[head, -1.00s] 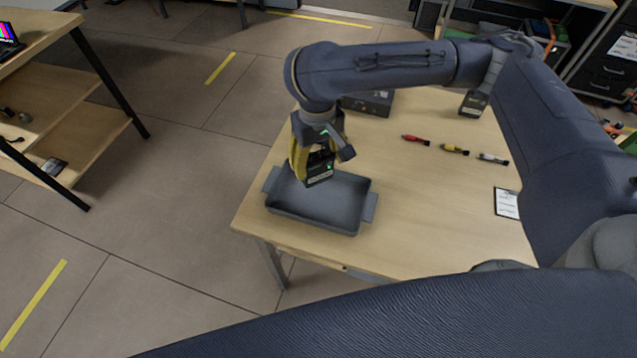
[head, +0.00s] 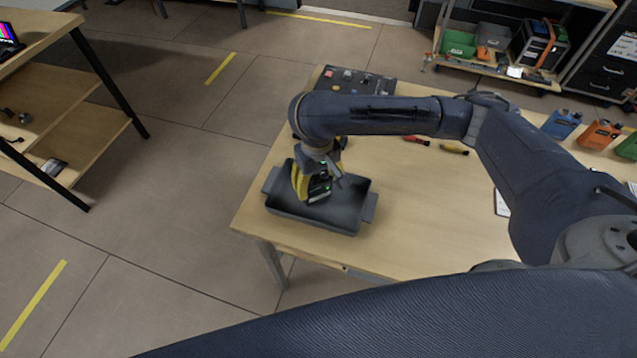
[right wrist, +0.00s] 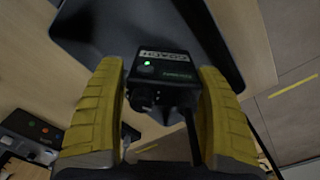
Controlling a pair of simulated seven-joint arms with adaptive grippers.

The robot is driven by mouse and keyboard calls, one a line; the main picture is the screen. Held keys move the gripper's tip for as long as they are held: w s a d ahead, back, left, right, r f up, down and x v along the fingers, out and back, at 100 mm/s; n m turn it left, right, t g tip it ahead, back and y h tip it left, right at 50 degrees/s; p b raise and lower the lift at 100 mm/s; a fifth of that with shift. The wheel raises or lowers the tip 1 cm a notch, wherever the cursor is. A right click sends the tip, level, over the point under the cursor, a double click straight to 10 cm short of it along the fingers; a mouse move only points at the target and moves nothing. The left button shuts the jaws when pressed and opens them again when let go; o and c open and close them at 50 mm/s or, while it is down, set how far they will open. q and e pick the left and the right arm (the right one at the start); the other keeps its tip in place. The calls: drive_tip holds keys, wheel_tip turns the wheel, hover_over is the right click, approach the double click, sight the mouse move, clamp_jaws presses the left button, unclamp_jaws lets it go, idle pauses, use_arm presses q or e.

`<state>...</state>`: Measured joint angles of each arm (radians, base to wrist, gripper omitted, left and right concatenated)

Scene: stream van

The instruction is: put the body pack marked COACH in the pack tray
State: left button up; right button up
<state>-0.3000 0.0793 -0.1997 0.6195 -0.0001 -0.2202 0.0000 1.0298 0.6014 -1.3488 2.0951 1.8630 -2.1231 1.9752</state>
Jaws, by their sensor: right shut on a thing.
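The body pack (head: 320,190) is a small dark box with a green light. In the right wrist view the pack (right wrist: 166,68) shows a white label reading COACH, upside down. My right gripper (head: 314,187) has its yellow fingers shut on the pack, one on each side. The pack tray (head: 318,224) is a dark grey rectangular tray with side handles at the table's left end. The gripper holds the pack low within the tray's outline; whether the pack touches the tray floor is hidden. My left gripper is not in view.
A dark panel with knobs (head: 355,80) lies behind the tray. A red piece (head: 415,140) and a yellow piece (head: 453,150) lie right of it, partly behind my arm. Blue (head: 562,123) and orange (head: 599,134) objects stand at the far right. The table in front of the arm is clear.

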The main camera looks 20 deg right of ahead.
drive_tip(key=shift+f, duration=0.35)
drive_tip(key=shift+f, duration=0.15)
drive_tip(key=o, duration=1.6)
drive_tip(key=shift+c, duration=0.2)
